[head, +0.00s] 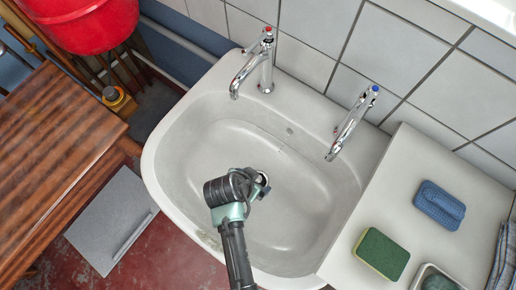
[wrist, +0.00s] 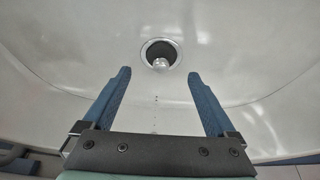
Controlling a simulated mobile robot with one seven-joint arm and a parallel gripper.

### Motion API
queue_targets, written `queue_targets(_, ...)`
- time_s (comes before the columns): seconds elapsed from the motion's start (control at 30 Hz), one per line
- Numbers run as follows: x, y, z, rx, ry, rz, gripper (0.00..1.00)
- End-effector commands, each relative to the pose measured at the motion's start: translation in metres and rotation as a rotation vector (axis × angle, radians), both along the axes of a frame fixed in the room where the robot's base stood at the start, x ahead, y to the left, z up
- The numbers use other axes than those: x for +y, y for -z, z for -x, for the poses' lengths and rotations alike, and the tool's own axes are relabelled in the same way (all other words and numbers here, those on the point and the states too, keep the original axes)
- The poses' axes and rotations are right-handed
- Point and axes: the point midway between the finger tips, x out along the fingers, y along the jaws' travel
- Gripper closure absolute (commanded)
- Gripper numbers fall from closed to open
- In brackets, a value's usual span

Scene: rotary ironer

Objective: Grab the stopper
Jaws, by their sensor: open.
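A round dark opening with a metal rim sits in the basin floor, and a small shiny knob, which looks like the stopper (wrist: 160,64), shows inside it in the wrist view. A faint line of small dots runs from there toward my gripper. My gripper (wrist: 158,76) is open and empty, its two blue fingers apart, with the stopper ahead of the gap between the fingertips. In the head view my gripper (head: 260,184) is over the middle of the white sink (head: 185,150), and my arm hides most of the drain area there.
Two chrome taps (head: 266,62) (head: 352,123) stand on the sink's back rim. A blue sponge (head: 440,205) and a green sponge (head: 382,254) lie on the ledge at right, near a soap dish (head: 437,278). A wooden bench (head: 60,160) stands at left. The basin is otherwise clear.

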Motion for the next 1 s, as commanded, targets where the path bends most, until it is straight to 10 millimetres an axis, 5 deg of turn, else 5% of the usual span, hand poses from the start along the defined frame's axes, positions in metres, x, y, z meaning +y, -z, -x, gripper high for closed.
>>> queue_targets(0.4,-0.010,0.042,-0.015,0.000,0.000,0.000,0.08)
queue_targets(0.73,-0.012,0.048,-0.017,-0.002,-0.001,-0.001,0.08)
queue_targets(1.0,-0.012,0.048,-0.017,-0.001,-0.001,-0.001,0.53)
